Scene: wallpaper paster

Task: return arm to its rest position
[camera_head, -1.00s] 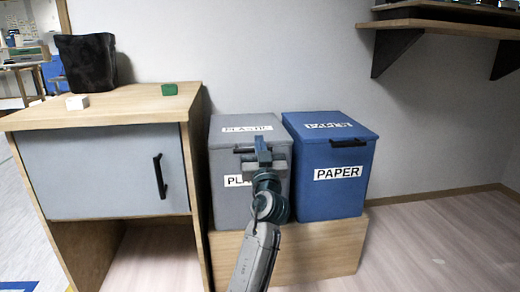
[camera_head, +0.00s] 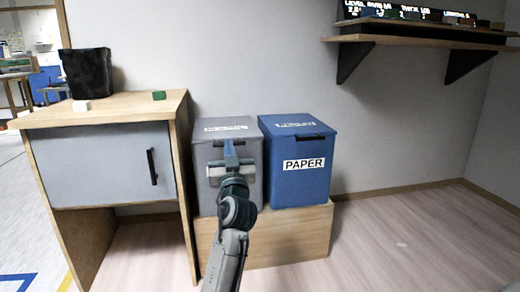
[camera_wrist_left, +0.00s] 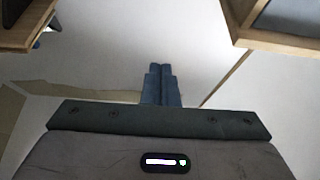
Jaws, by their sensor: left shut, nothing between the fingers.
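My left gripper (camera_head: 230,155) shows in the head view in front of the grey bin (camera_head: 248,185), overlapping its front and lid edge in the picture. I cannot tell how far it is from the bin. In the left wrist view its two fingers (camera_wrist_left: 161,72) are shut together with nothing between them. My left arm comes up from the bottom of the head view. My right gripper is not in view.
The blue PAPER bin (camera_head: 297,185) stands beside the grey bin on a wooden platform (camera_head: 300,235). A wooden cabinet (camera_head: 75,118) is at left, bearing a black container (camera_head: 87,72), a white block (camera_head: 81,105) and a green block (camera_head: 159,96). A wall shelf (camera_head: 415,42) is upper right. Floor at right is clear.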

